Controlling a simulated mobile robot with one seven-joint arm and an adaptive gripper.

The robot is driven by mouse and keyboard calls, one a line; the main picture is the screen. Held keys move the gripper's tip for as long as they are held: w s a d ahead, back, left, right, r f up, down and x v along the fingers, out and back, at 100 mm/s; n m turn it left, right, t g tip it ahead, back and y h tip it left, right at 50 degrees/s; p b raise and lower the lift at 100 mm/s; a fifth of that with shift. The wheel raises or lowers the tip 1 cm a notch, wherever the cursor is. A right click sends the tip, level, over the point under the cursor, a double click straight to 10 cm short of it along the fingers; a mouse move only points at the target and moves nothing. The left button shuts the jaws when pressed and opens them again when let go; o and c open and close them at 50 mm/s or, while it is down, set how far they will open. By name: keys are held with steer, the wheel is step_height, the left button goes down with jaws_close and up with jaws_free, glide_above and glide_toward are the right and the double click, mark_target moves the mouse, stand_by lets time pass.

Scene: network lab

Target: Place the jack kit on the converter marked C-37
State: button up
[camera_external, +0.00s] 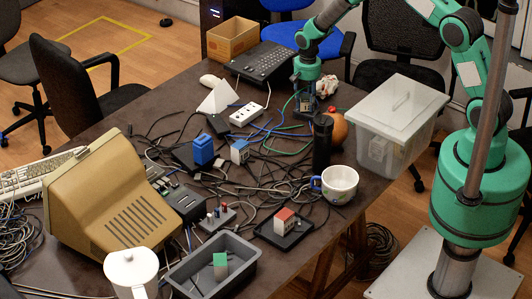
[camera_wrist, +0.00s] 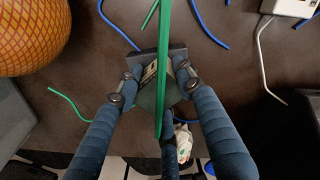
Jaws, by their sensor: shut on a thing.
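My gripper (camera_external: 306,101) is at the far right part of the table, pointing down. In the wrist view my gripper (camera_wrist: 156,88) is shut on a small dark grey thing (camera_wrist: 177,52) with a pale label, perhaps the jack kit. A green cable crosses in front of it and hides part of it. Several small blocks could be converters: a blue one (camera_external: 202,150), a pale one with a blue top (camera_external: 239,151), one with a red top (camera_external: 284,221) on a black tray, and one with a green top (camera_external: 220,265) in a grey bin. I cannot read C-37 on any.
Tangled cables cover the table's middle. A black cylinder (camera_external: 322,142), an orange ball (camera_external: 340,129) and a clear lidded box (camera_external: 388,140) stand close to my gripper.

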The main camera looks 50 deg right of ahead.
mark_target(307, 96)
stand_by(0.3)
steer(key=o, duration=1.2)
steer(key=shift+o, duration=0.2)
step_height(307, 96, up, 12)
steer(key=shift+r+p, duration=0.1)
steer(key=shift+p, duration=0.9)
